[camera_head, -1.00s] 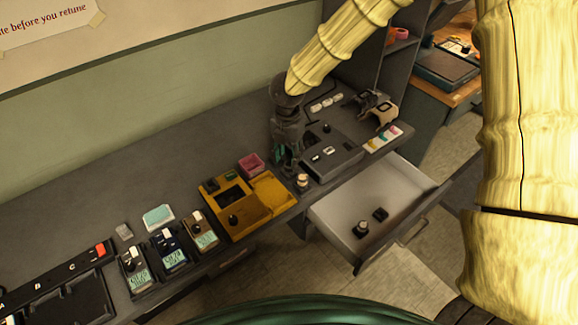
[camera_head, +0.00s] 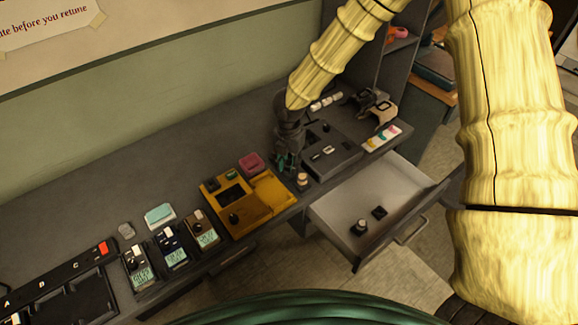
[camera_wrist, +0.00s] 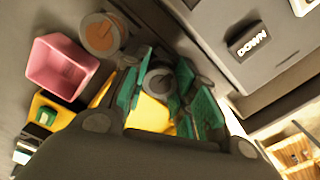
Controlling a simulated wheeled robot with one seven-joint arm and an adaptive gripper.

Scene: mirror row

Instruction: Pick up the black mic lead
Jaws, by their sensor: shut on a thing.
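My gripper (camera_head: 286,161) is low over the grey desk, between the yellow tray and the dark grey console. In the wrist view its teal-padded fingers (camera_wrist: 160,92) are closed around a small dark grey round piece, which I take to be the black mic lead (camera_wrist: 157,78). The fingers cover much of it, and its full shape is hidden. In the head view my gripper hides it. I cannot tell whether it still touches the desk.
A pink box (camera_head: 251,162) and yellow tray (camera_head: 270,192) are close on the left, the console (camera_head: 338,150) on the right. A brown-topped round thing (camera_wrist: 102,35) is near the fingers. The open drawer (camera_head: 345,205) juts out in front, holding two small dark things.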

